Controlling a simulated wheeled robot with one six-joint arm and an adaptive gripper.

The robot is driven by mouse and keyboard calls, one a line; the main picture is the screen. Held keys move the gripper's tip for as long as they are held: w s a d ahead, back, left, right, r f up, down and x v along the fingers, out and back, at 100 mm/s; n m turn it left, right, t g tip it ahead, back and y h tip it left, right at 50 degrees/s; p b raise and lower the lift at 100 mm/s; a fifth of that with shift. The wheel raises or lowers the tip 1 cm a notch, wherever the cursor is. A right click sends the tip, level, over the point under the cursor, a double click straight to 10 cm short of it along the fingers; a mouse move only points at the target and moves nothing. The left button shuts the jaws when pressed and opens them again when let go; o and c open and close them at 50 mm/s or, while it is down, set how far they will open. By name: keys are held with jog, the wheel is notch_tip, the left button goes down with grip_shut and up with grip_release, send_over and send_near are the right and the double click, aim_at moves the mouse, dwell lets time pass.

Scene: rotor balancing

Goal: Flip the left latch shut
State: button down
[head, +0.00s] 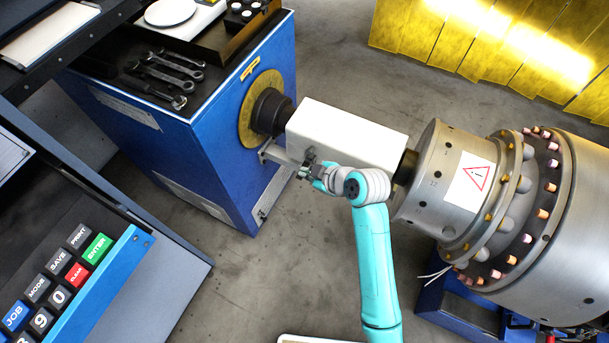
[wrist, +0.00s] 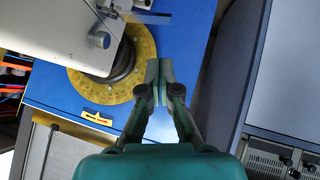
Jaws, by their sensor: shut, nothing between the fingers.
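The white guard (head: 345,132) covers the shaft between the blue machine and the large metal rotor; it also fills the upper left of the wrist view (wrist: 50,28). A small metal fitting, perhaps the left latch (wrist: 101,39), sticks out of the guard's face in the wrist view. I cannot tell whether it is open or shut. My gripper (head: 308,172) is at the guard's lower left edge in the head view and hides part of it. In the wrist view my gripper's fingers (wrist: 158,72) are together and empty, to the right of the fitting and apart from it.
The blue machine (head: 215,125) with a yellow ring (head: 245,112) stands left of the guard. The large rotor (head: 500,200) stands right. A control panel (head: 75,265) is at lower left. Wrenches (head: 165,72) lie on the machine's top. Grey floor (head: 260,275) is free below my gripper.

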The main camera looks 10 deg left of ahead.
jog(key=v, duration=0.7)
